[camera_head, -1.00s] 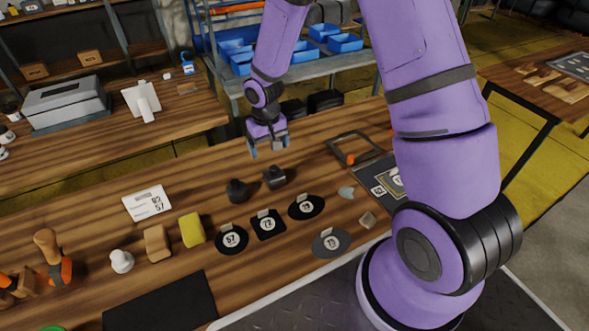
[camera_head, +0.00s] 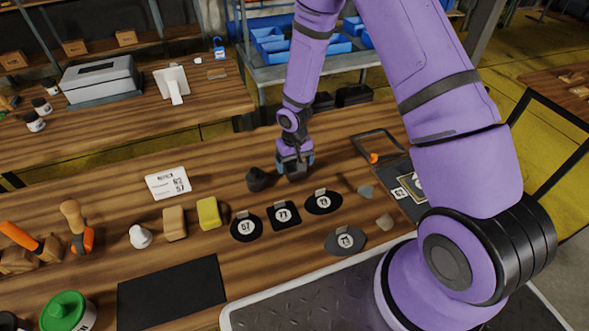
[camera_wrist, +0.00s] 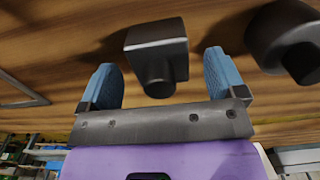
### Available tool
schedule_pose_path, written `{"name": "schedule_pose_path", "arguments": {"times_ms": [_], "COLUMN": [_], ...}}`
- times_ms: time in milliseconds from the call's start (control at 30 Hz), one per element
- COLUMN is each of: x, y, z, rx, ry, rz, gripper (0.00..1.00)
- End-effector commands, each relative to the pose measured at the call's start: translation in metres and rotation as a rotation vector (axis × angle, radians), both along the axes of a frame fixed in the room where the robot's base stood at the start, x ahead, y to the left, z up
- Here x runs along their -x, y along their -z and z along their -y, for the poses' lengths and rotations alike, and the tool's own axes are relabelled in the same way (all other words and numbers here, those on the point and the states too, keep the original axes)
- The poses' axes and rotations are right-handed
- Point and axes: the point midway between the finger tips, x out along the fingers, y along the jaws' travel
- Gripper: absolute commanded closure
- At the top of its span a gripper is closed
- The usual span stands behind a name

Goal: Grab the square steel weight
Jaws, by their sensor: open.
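The square steel weight (camera_wrist: 155,45) is a dark grey block with rounded edges and a knob facing my gripper. In the wrist view it sits between my two blue fingers (camera_wrist: 159,80), with a gap to each side. In the head view the weight (camera_head: 297,174) stands on the wooden bench, partly hidden by my gripper (camera_head: 295,162), which is right above and around it from this angle. My gripper is open and holds nothing. Whether the fingertips reach down beside the block is hard to tell.
A dark round weight (camera_head: 258,180) stands close to the left of the square one. Black numbered patches (camera_head: 285,214) lie in front. A yellow block (camera_head: 208,213), a tan block (camera_head: 174,223) and a white knob-like piece (camera_head: 140,236) stand further left. A dark frame (camera_head: 378,140) lies to the right.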

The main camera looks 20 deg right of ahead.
Motion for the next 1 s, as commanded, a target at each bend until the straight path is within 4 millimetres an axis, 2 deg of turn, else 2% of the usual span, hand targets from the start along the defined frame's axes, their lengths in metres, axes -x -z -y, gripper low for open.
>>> {"name": "schedule_pose_path", "arguments": {"times_ms": [100,200,467,867,1000], "x": [0.0,0.0,0.0,0.0,-0.001], "y": [0.015,0.021,0.023,0.022,0.022], "z": [0.0,0.0,0.0,0.0,0.0], "rx": [0.001,0.001,0.0,0.0,0.0], "ry": [0.002,0.001,0.001,0.001,0.001], "rz": [-0.001,-0.001,0.001,0.001,0.002], "gripper": [0.11,0.11,0.11,1.0,1.0]}}
